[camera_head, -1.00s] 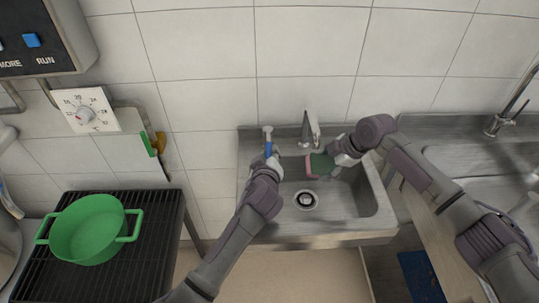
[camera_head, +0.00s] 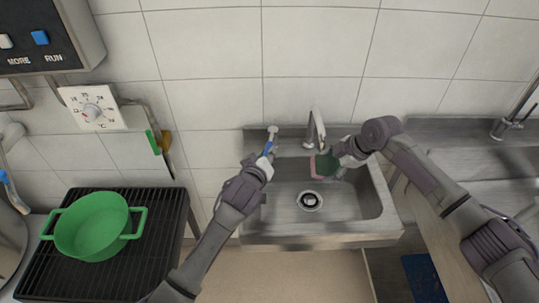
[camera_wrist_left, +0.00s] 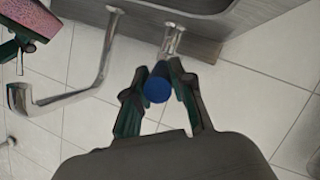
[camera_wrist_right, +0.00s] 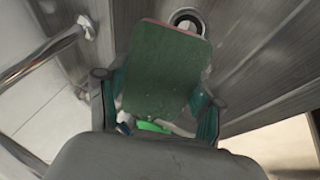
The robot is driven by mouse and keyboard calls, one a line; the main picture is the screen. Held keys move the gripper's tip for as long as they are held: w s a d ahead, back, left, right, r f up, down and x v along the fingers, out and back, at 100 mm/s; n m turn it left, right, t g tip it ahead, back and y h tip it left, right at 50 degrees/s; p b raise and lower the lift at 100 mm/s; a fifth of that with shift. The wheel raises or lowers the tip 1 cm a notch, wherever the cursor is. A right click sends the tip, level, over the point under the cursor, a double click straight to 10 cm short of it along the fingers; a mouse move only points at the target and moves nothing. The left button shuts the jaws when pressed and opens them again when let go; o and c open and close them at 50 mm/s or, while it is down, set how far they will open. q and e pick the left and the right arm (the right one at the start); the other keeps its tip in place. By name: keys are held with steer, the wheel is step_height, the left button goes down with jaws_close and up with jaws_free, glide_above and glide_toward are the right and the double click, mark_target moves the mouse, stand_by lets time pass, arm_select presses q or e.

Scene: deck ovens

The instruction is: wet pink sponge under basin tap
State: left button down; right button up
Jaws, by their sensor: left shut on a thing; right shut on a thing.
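The sponge (camera_head: 326,164), pink with a green face, is held over the basin (camera_head: 345,205) near the tap spout (camera_head: 318,128). My right gripper (camera_head: 341,158) is shut on it; in the right wrist view its green face (camera_wrist_right: 165,65) fills the space between the fingers. I cannot tell if it is exactly beneath the spout's mouth. My left gripper (camera_head: 267,158) is shut on the tap's blue-ended lever (camera_head: 268,148), left of the spout. The blue end shows between the fingers in the left wrist view (camera_wrist_left: 158,83). No water stream shows.
The basin drain (camera_head: 310,200) lies open below the sponge. A green pot (camera_head: 92,226) stands on a black rack (camera_head: 160,215) at the left. A steel counter with another sink (camera_head: 460,160) is at the right. Tiled wall stands behind the tap.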

arm_select(q)
steer(key=c, duration=1)
jaws_free()
steer(key=shift+s, duration=0.1)
steer(key=v, duration=1.1)
steer(key=shift+s+a, duration=0.2)
steer(key=shift+s, duration=0.15)
steer(key=shift+r, duration=0.15)
